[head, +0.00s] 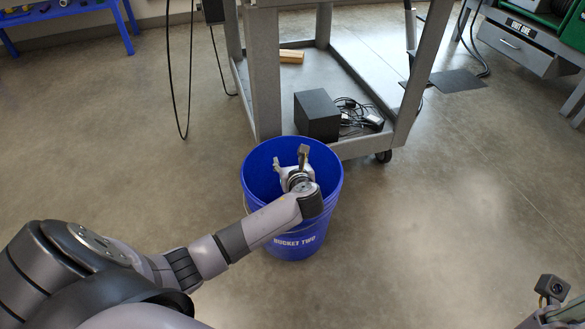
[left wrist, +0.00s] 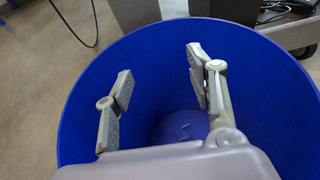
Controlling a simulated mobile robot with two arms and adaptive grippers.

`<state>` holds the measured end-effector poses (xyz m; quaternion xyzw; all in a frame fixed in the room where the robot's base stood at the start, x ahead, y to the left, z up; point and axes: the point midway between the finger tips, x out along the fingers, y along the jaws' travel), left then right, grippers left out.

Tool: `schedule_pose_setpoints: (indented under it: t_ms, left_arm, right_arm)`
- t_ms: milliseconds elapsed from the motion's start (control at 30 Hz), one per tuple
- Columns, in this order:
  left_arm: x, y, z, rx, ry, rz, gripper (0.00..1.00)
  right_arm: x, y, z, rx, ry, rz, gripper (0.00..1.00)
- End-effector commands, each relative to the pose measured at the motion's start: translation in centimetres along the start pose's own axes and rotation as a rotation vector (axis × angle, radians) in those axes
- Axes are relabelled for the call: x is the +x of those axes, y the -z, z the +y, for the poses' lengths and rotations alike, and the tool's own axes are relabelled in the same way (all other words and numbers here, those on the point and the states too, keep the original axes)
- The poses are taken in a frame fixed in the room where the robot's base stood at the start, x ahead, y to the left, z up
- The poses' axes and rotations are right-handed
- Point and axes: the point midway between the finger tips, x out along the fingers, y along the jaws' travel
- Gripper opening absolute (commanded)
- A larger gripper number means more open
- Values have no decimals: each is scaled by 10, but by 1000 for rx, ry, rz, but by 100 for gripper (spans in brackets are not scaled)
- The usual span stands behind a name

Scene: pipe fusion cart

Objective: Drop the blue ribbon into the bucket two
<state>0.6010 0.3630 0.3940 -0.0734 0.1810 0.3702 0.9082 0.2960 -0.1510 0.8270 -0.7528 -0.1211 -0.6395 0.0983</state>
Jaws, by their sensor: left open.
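The blue bucket two (head: 262,212) stands on the floor in front of the cart, with white lettering on its front. My left gripper (head: 290,160) is open and empty over the bucket's mouth. In the left wrist view its two fingers (left wrist: 160,82) are spread apart above the blue interior. A small thin curved blue shape (left wrist: 185,133) shows on the bucket floor; it may be the blue ribbon, but I cannot tell surely. Part of my right arm's end shows at the lower right edge of the head view, its jaws not readable.
A grey wheeled cart (head: 262,75) stands right behind the bucket, with a black box (head: 317,115) and cables on its lower shelf. A blue table (head: 128,35) is at the far left, and a grey drawer unit (head: 515,48) at the right. The floor right of the bucket is clear.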

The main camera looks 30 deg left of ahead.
Motion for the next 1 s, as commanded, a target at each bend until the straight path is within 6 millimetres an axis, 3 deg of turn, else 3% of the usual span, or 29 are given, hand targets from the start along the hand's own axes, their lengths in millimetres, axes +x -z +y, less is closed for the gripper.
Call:
schedule_pose_setpoints:
  t_ms: [300,500,700,1000]
  left_arm:
    - [-67,1,0,-1,4,2,51]
    - [-98,1,0,0,1,2,51]
    - [-109,1,1,0,-1,2,51]
    - [-109,1,0,0,-1,2,51]
  right_arm:
    - [0,0,0,0,0,0,0]
    - [0,0,0,0,0,0,0]
    - [0,0,0,0,0,0,0]
    - [0,0,0,0,0,0,0]
